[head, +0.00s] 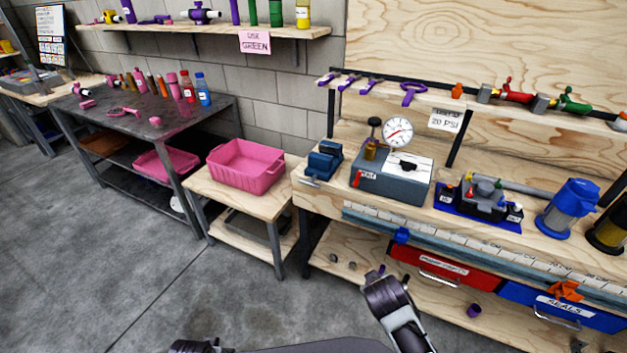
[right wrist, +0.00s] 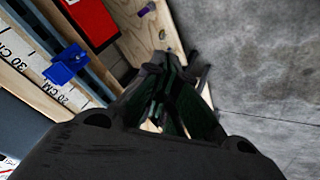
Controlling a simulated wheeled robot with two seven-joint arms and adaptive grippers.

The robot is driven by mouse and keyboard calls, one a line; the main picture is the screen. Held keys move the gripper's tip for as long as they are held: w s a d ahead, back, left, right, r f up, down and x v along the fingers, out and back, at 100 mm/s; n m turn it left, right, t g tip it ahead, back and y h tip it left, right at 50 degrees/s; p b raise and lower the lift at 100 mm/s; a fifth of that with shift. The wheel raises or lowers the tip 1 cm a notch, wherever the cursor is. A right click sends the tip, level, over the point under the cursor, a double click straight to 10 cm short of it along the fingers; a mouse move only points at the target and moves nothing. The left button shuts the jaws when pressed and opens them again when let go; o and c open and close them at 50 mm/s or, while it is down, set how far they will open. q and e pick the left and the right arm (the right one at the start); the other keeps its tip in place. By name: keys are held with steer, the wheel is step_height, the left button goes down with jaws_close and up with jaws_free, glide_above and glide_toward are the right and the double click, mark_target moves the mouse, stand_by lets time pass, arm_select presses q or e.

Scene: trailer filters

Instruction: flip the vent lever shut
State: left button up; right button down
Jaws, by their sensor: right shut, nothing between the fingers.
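The grey test box (head: 392,187) stands on the wooden bench, with a round pressure gauge (head: 398,133) on top. A small red lever (head: 357,178) is on the left of its front, beside a small white label that looks like VENT. The lever slants upward; whether that is open or shut I cannot tell. My right gripper (head: 376,272) is below and in front of the bench edge, well apart from the lever. In the right wrist view its fingers (right wrist: 176,72) are together and empty.
A ruler strip (head: 440,232) with a blue slider (head: 402,235) runs along the bench front. Red (head: 440,268) and blue (head: 560,308) drawers are below. A blue vise (head: 323,160) stands left of the box. A pink bin (head: 245,165) sits on a low table. The floor is clear.

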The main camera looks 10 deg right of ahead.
steer(key=w+r+n+t+h, duration=0.2)
steer(key=w+r+t, duration=0.1)
steer(key=w+r, duration=0.3)
steer(key=n+t+h, duration=0.1)
steer(key=n+t, duration=0.3)
steer(key=t, duration=0.1)
glide_toward(357, 179)
step_height(357, 179, down, 5)
steer(key=s+a, duration=0.1)
steer(key=s, duration=0.1)
arm_select(q)
steer(key=s+a+f, duration=0.1)
steer(key=s+f, duration=0.3)
steer(key=f, duration=0.5)
steer(key=s+a+f, duration=0.1)
steer(key=s+f, duration=0.2)
steer(key=f, duration=0.7)
steer(key=s+a+f, duration=0.1)
steer(key=s+f, duration=0.3)
steer(key=f, duration=0.6)
steer(key=shift+s+a+g, duration=0.3)
steer(key=shift+s+a, duration=0.05)
steer(key=shift+a, duration=0.05)
arm_select(e)
steer(key=w+a+r+n+t, duration=0.3)
steer(key=a+r, duration=0.1)
steer(key=shift+w+a+r+n+y, duration=0.2)
steer(key=shift+a+r+n+y, duration=0.1)
steer(key=shift+a+n+y, duration=0.1)
steer(key=shift+w, duration=0.1)
